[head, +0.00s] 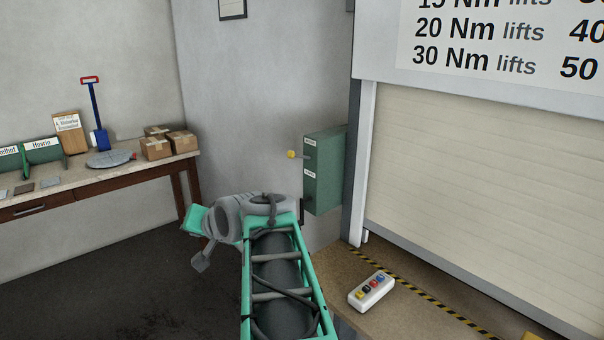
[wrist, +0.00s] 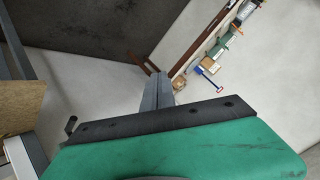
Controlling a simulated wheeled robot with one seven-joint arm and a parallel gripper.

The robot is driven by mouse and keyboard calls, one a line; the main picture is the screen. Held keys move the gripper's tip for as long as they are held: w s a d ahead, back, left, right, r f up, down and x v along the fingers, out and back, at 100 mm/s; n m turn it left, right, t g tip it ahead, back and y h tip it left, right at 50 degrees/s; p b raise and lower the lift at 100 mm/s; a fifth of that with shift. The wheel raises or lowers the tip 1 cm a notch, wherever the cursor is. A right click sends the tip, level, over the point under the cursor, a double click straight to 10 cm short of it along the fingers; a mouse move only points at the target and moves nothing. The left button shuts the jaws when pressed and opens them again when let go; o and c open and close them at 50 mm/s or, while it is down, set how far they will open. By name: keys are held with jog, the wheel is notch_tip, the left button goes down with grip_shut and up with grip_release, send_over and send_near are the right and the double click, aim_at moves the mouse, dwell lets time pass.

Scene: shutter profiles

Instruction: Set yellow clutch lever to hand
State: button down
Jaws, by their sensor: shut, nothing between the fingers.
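The yellow clutch lever is a small yellow knob (head: 291,154) on a short stem, sticking out to the left from the upper part of a green box (head: 324,172). The box is fixed to the wall beside the shutter and carries two small white labels, too small to read. My gripper (head: 202,262) is left of and below the lever, apart from it, reaching down and left. In the wrist view my grey fingers (wrist: 157,92) are together with nothing between them. I cannot make out the yellow knob in the wrist view.
A workbench (head: 90,176) with cartons, signs and a blue tool stands at the left. A white control box (head: 371,291) with coloured buttons lies low, near the hazard stripe before the closed shutter (head: 480,185). The dark floor left of my arm is clear.

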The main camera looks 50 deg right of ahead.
jog(key=s+d+m+t+h+b, duration=0.2)
jog(key=d+m, duration=0.2)
jog(key=d, duration=0.7)
jog(key=s+d+r+m+t+h+b, duration=0.1)
jog(key=s+d+r+m+h, duration=0.1)
jog(key=s+d, duration=0.5)
jog(key=s+d+r+m+t+h+b, duration=0.2)
jog(key=s+d+r+m, duration=0.3)
jog(key=s+d, duration=0.3)
jog(key=d+r+h, duration=0.1)
jog(key=d, duration=0.2)
jog(key=shift+d+r+m+h, duration=0.3)
jog(key=shift+r, duration=0.05)
